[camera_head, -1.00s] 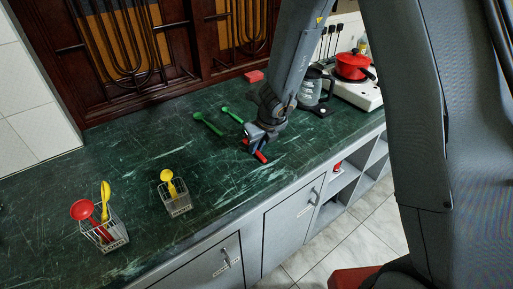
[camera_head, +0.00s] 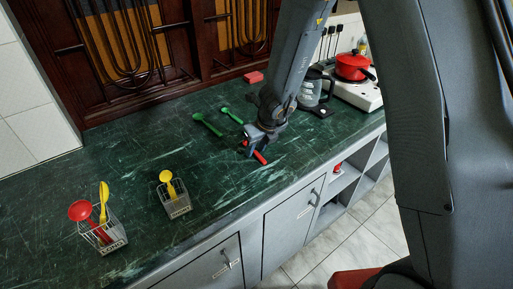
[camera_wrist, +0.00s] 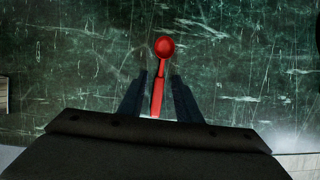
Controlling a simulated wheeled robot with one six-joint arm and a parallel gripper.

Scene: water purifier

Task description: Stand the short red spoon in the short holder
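The short red spoon (camera_wrist: 158,75) lies flat on the green counter. In the wrist view its round bowl points away from me and its handle runs between my fingers. My gripper (camera_wrist: 158,88) is open, with one finger on each side of the handle and a gap to both. In the head view my gripper (camera_head: 252,146) is low over the counter, and part of the red spoon (camera_head: 260,157) shows beside it. The short holder (camera_head: 179,207), a small wire basket with a label, stands to the left with a yellow spoon (camera_head: 168,178) upright in it.
The long holder (camera_head: 112,244) at far left holds a red spoon (camera_head: 81,210) and a yellow spoon (camera_head: 104,195). Two green spoons (camera_head: 207,124) lie behind my gripper. A red block (camera_head: 254,77), a kettle (camera_head: 312,90) and a red pot (camera_head: 352,67) stand farther back. The counter between spoon and short holder is clear.

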